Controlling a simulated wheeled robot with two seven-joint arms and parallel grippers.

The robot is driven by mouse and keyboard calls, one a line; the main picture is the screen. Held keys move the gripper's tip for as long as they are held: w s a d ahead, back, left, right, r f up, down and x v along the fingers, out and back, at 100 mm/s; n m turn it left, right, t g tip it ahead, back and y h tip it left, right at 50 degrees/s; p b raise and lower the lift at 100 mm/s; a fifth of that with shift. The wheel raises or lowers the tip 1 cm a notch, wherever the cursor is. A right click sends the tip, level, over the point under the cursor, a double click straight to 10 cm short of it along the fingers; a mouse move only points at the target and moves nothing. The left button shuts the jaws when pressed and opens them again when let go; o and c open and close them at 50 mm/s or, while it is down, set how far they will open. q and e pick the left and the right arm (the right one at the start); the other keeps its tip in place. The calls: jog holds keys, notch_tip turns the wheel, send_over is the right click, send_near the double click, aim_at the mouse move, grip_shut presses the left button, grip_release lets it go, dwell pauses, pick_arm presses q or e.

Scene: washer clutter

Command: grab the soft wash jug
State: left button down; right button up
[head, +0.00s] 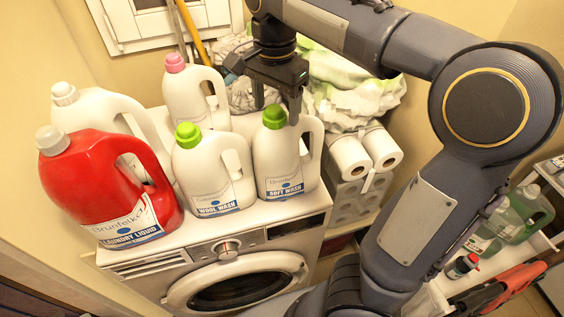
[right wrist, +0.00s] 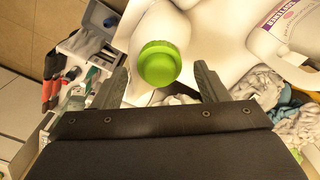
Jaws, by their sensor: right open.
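The soft wash jug (head: 271,162) is white with a green cap and a blue "SOFT WASH" label. It stands upright at the right front of the washer top. My right gripper (head: 277,103) is open and pointed down at the jug's top, its fingers around the cap area. In the right wrist view a green cap (right wrist: 159,64) and white jug body (right wrist: 158,22) lie between and beyond the open fingers of the gripper (right wrist: 160,75). I cannot tell whether the fingers touch the jug. My left gripper is not in view.
The wool wash jug (head: 207,178) stands close on the left. A pink-capped jug (head: 190,98) is behind, and a red laundry liquid jug (head: 107,185) is at left. Paper rolls (head: 350,157) and a laundry pile (head: 350,92) are to the right and behind.

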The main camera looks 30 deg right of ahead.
grip_shut()
dwell(0.4)
